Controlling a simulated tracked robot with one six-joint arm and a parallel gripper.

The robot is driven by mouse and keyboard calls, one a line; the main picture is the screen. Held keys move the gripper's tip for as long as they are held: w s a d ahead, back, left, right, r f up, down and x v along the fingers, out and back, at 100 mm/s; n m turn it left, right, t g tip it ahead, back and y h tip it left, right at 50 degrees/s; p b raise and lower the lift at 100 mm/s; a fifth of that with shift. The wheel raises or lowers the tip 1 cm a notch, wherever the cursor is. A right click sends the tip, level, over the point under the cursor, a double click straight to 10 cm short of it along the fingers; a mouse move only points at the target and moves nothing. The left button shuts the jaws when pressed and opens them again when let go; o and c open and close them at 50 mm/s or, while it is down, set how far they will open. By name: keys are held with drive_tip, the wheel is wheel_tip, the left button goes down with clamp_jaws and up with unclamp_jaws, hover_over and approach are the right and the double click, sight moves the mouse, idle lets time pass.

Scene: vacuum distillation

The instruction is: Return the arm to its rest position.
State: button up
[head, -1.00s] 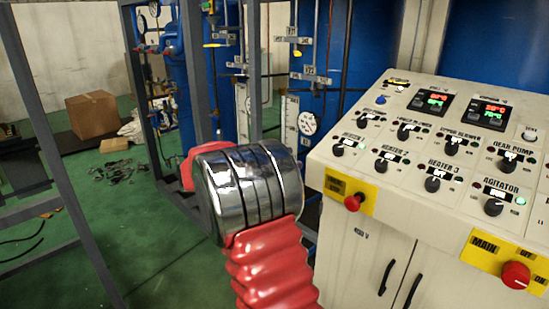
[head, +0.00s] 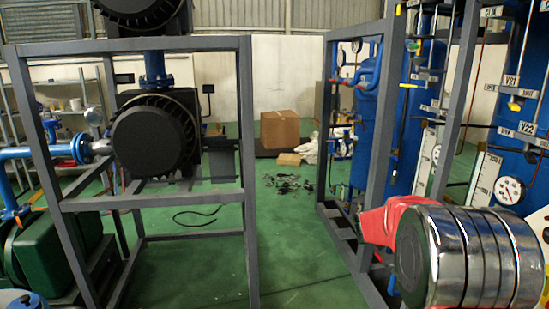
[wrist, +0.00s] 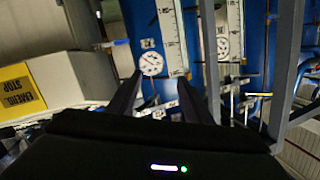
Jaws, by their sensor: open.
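My gripper (wrist: 170,95) shows in the wrist view as two dark fingers set apart with nothing between them. Beyond the fingers are a blue tank, a round white gauge (wrist: 151,64) and a white level scale (wrist: 171,38). A pale cabinet with a yellow emergency stop label (wrist: 19,90) is at the left of that view. In the head view my arm, with a shiny metal joint and a red sleeve, fills the lower right. My gripper is not visible there.
A grey frame (head: 245,150) with dark round machines (head: 155,138) stands at the left. Another grey frame (head: 375,150) with blue tanks (head: 405,130) stands at the right, close to my arm. Green floor (head: 200,265) is open between them. A cardboard box (head: 280,129) sits at the back.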

drive_tip(key=w+a+f+n+t+y, duration=0.1)
drive_tip(key=w+a+n+t+y, duration=0.2)
drive_tip(key=a+y, duration=0.5)
drive_tip(key=a+f+n+t+y, duration=0.25)
drive_tip(key=a+n, duration=0.35)
drive_tip(key=a, duration=0.6)
drive_tip(key=s+a+f+n+g+y, duration=0.25)
drive_tip(key=s+a+y, duration=0.25)
drive_tip(key=s+a, duration=0.45)
drive_tip(key=s+a+n+g, duration=0.1)
drive_tip(key=s+a+n, duration=0.1)
drive_tip(key=s, duration=1.2)
drive_tip(key=s+a+r+n+g, duration=0.1)
drive_tip(key=s+a+n+g, duration=0.1)
drive_tip(key=s, duration=1.3)
drive_tip(key=shift+a+r+n+g, duration=0.3)
drive_tip(key=shift+a+n, duration=0.25)
drive_tip(key=shift+n, duration=0.5)
drive_tip(key=shift+c, duration=0.3)
